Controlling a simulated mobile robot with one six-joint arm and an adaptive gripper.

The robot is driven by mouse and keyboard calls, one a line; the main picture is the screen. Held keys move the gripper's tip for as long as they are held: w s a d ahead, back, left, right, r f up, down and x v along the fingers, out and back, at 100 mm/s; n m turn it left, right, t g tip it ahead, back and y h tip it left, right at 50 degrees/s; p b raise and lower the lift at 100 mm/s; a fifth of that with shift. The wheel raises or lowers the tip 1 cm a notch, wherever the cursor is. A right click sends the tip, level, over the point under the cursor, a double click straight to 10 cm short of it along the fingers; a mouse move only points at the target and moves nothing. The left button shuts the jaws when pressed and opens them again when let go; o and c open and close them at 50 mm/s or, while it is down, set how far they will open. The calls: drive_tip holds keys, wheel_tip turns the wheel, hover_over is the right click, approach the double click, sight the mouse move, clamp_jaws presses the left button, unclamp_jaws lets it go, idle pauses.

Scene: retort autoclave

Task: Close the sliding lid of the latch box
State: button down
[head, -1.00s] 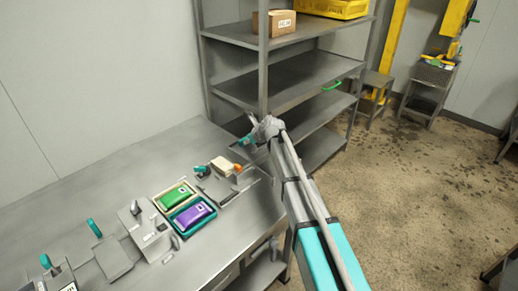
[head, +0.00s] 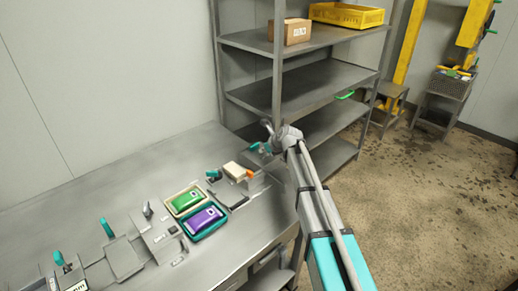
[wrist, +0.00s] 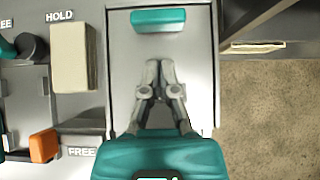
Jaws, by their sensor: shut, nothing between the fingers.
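In the wrist view, a grey flat panel (wrist: 121,48) with a teal block-shaped handle (wrist: 158,20) near its top edge looks like the sliding lid of the latch box. My gripper (wrist: 160,66) is shut and empty over this panel. Its fingertips point toward the teal handle, with a gap between them in the picture; whether they touch the panel I cannot tell. To the left are a cream block (wrist: 70,57) beside a HOLD label and an orange block (wrist: 43,146) beside a FREE label. How far the lid is open is unclear.
In the head view, a grey bench (head: 120,170) bears trays with a green pack (head: 187,200) and a purple pack (head: 203,218), plus several fixtures with teal handles. A metal shelf rack (head: 310,85) stands close behind my arm. Open floor (head: 430,200) lies to the right.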

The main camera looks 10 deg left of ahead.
drive_tip(key=p+v, duration=0.7)
drive_tip(key=v, duration=0.3)
drive_tip(key=shift+s+d, duration=0.25)
drive_tip(key=shift+d, duration=0.15)
drive_tip(key=s+d+f+n+g+h, duration=0.2)
drive_tip(key=s+d+n+h, duration=0.1)
drive_tip(key=s+d+n, duration=0.9)
drive_tip(key=s+d+f+n+g+h+p, duration=0.1)
drive_tip(key=s+d+f+n+g+h, duration=0.1)
drive_tip(key=s+d+n, duration=1)
drive_tip(key=s+n+g+h, duration=0.1)
drive_tip(key=s+h, duration=0.1)
drive_tip(key=s, duration=0.1)
drive_tip(key=shift+s+n+g, duration=0.3)
